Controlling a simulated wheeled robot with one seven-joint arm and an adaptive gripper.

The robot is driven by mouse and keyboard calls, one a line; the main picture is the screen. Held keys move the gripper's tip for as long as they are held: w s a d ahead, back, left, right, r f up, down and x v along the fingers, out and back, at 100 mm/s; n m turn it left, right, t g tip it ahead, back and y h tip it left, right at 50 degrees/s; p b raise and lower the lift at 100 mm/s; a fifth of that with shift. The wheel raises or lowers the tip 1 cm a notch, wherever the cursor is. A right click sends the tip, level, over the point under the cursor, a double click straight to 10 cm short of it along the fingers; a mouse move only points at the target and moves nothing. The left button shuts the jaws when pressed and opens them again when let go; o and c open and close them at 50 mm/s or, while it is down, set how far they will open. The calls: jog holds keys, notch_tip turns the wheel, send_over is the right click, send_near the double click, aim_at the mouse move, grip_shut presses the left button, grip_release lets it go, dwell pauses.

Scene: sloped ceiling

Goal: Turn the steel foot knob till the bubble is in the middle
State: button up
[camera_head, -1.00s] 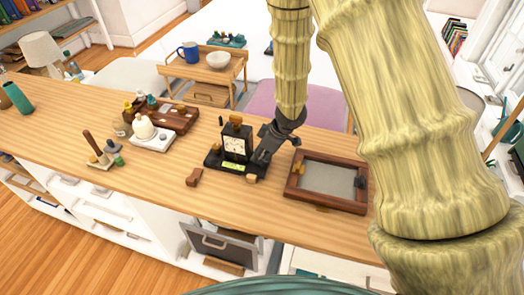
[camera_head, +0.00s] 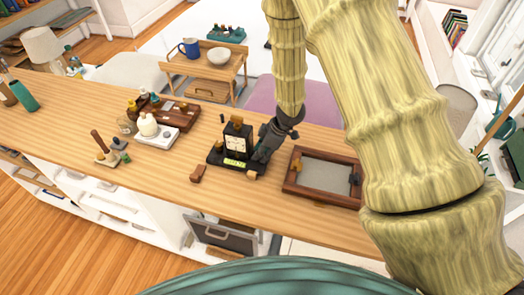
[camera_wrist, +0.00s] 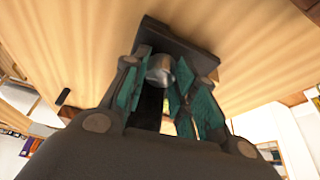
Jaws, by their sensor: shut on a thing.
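A black instrument (camera_head: 238,142) with a white dial face and a wooden knob on top stands on a dark base on the long wooden counter. A yellow-green level vial (camera_head: 235,163) lies along the front of its base; the bubble is too small to make out. The steel foot knob (camera_wrist: 160,68) shows in the wrist view, under the dark base plate (camera_wrist: 178,40). My gripper (camera_wrist: 163,82) has its teal-padded fingers on either side of the knob, shut on it. In the head view my gripper (camera_head: 260,160) is at the right side of the base, hiding the knob there.
A wooden-framed tray (camera_head: 325,178) lies close to the right of my gripper. A small wooden block (camera_head: 198,173) lies front left of the instrument. A white scale (camera_head: 157,136) and a wooden box (camera_head: 172,115) stand further left. The counter front between them is clear.

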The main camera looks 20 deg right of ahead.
jog(key=o, duration=1)
jog(key=shift+w, duration=0.1)
jog(key=v, duration=1.2)
